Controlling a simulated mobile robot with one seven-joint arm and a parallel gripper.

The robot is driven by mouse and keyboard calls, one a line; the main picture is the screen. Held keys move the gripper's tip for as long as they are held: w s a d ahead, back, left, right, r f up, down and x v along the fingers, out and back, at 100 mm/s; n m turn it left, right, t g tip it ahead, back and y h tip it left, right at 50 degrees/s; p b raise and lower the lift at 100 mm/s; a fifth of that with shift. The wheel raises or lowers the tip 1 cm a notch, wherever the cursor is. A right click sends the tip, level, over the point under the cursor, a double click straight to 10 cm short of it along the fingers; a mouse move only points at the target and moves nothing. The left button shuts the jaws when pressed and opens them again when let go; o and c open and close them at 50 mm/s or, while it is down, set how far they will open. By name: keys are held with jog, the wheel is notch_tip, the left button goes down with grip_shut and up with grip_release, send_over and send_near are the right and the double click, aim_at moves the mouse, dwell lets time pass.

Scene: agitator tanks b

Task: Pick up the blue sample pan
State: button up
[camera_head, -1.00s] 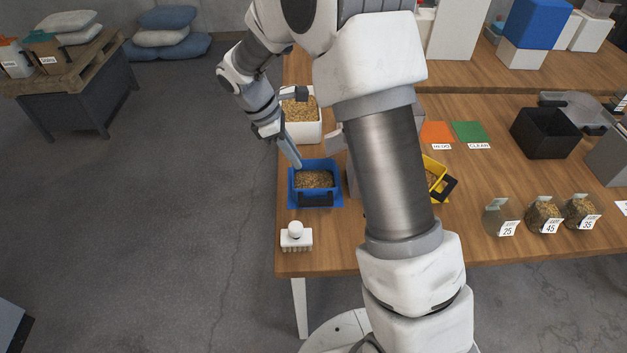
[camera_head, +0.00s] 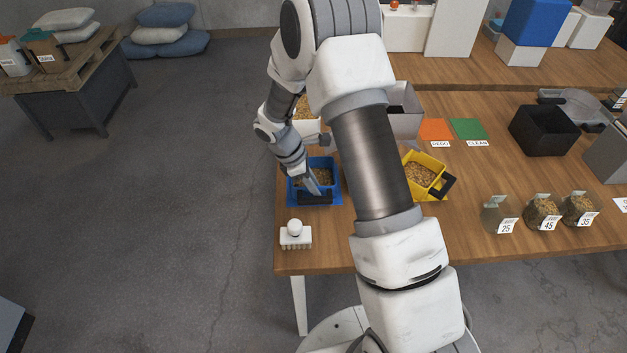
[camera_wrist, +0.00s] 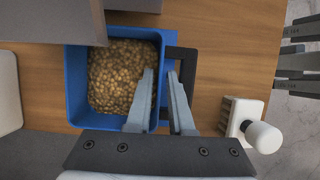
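The blue sample pan (camera_head: 327,163) sits near the left edge of the wooden table, holding brown grain. It also shows in the wrist view (camera_wrist: 76,85), with its black handle (camera_wrist: 188,90) on the right side. My gripper (camera_wrist: 160,72) is open over that side. In the wrist view one finger overlaps the grain inside the pan, and the other lies between the pan's wall and the handle. The wall shows between the fingers. In the head view my gripper (camera_head: 315,187) is at the pan's near side and hides part of it. Whether the fingers touch it cannot be told.
A white brush-like block with a round knob (camera_head: 295,236) stands in front of the pan. A yellow pan (camera_head: 424,173) with grain is to the right. A grey box (camera_head: 405,110) and a white grain bin (camera_head: 306,112) stand behind.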

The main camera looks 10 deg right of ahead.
grip_shut()
dwell(1.4)
